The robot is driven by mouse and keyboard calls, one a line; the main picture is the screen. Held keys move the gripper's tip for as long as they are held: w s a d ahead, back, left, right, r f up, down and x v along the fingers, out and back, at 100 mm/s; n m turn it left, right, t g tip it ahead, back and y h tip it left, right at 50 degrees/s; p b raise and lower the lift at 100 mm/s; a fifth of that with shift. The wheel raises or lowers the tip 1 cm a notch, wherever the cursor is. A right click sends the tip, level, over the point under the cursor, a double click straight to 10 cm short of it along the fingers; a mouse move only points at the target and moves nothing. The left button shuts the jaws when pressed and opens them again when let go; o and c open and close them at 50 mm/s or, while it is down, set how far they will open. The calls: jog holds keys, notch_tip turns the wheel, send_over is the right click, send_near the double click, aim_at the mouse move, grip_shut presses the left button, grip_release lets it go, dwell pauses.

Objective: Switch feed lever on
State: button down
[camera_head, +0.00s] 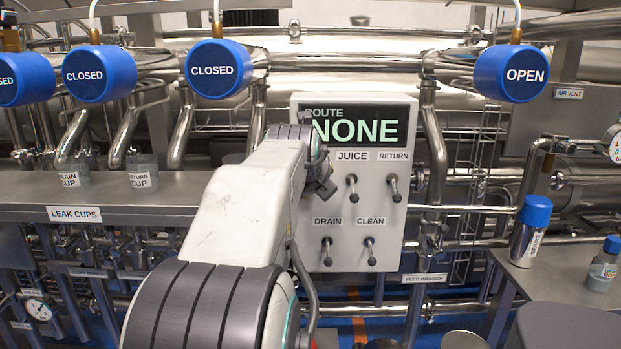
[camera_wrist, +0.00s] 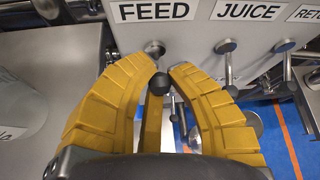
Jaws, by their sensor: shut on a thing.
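The feed lever (camera_wrist: 157,84) is a short metal lever with a dark round knob, under the FEED label (camera_wrist: 153,11) in the wrist view. My gripper (camera_wrist: 160,73) has yellow ribbed fingers, one on each side of the lever, shut on it near the knob. The lever's knob hangs below its base, like the neighbouring juice lever (camera_wrist: 230,68). In the head view the feed lever is hidden behind my arm, and my fingers do not show clearly. The control panel (camera_head: 398,240) has a display (camera_head: 354,127) reading ROUTE NONE.
The juice lever (camera_head: 352,190), return lever (camera_head: 394,188), drain lever (camera_head: 327,250) and clean lever (camera_head: 370,250) sit close by on the panel. A steel shelf (camera_head: 120,196) with cups is at left. A blue-capped bottle (camera_head: 530,230) stands on a bench at right.

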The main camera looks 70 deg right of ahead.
jog(key=c, duration=1.1)
grip_release()
jog(key=v, duration=1.2)
